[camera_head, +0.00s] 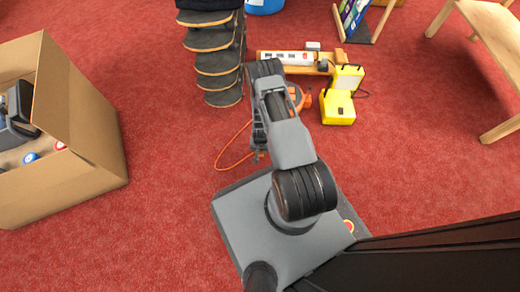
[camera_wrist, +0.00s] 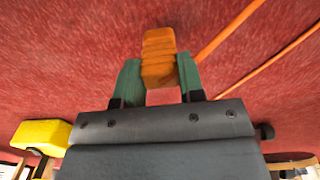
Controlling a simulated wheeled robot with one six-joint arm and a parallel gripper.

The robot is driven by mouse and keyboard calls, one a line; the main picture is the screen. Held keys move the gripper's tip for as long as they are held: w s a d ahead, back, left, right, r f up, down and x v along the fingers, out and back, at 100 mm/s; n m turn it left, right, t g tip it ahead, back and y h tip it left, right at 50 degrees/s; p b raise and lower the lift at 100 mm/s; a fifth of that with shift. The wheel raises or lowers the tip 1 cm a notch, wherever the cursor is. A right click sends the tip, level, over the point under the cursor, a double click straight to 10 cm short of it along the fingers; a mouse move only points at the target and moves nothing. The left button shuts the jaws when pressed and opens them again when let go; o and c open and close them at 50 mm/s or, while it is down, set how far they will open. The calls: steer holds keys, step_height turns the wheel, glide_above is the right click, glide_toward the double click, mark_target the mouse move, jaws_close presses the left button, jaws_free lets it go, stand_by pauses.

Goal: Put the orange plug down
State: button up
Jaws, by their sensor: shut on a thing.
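The orange plug (camera_wrist: 158,55) is in the wrist view, between the two green fingers of my gripper (camera_wrist: 158,78). The fingers are shut on its sides, and its far end sticks out past them over the red carpet. I cannot tell how high it is above the carpet. An orange cord (camera_wrist: 215,42) runs beside it and also loops over the carpet in the head view (camera_head: 220,156).
A cardboard box (camera_head: 85,115) is at the left, a wooden bench (camera_head: 497,40) at the right.

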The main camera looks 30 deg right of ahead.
steer(key=o, duration=0.9)
steer(key=shift+c, duration=0.2)
steer(key=shift+r, duration=0.1)
steer(key=w+a+r+n+p, duration=0.1)
steer(key=w+r+p, duration=0.15)
steer(key=r, duration=1.05)
steer(key=w+a+r+n+t+p, duration=0.1)
steer(key=r+p, duration=0.3)
steer(key=r, duration=0.9)
steer(key=w+a+r+p, duration=0.1)
steer(key=w+r+p, duration=0.15)
steer(key=r, duration=1.05)
steer(key=s+a+r+n, duration=0.2)
steer(key=s+r, duration=0.6)
steer(key=r, duration=0.2)
steer(key=s+a+r+n+t, duration=0.1)
steer(key=s+a+r, duration=0.2)
steer(key=s+r, duration=0.5)
step_height(320, 180, up, 3)
steer(key=shift+a+f+n+t, duration=0.1)
steer(key=shift+a+n+t, duration=0.1)
steer(key=shift+n+t, duration=0.15)
